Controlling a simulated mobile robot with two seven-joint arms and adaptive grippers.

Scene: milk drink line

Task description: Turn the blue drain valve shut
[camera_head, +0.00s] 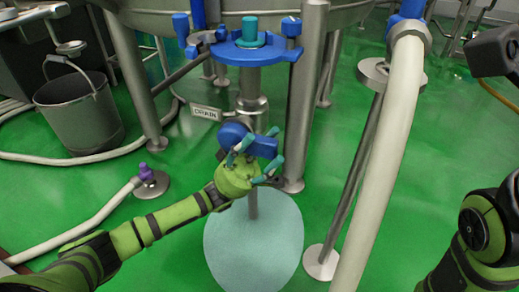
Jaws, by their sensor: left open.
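The blue drain valve (237,131) sits on the vertical pipe under the tank, beside a white tag reading DRAIN (206,112). My left gripper (259,154) reaches in from the left, with its teal-tipped fingers spread open around the blue handle. The fingers overlap the handle in the picture; whether they touch it I cannot tell. The gripper hides part of the valve and its lower end.
A blue flange (262,55) with a teal cap is above the valve. Steel tank legs (301,100) stand close on the right. A thick white hose (385,165) slopes down farther right. A metal bucket (80,112) stands at left.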

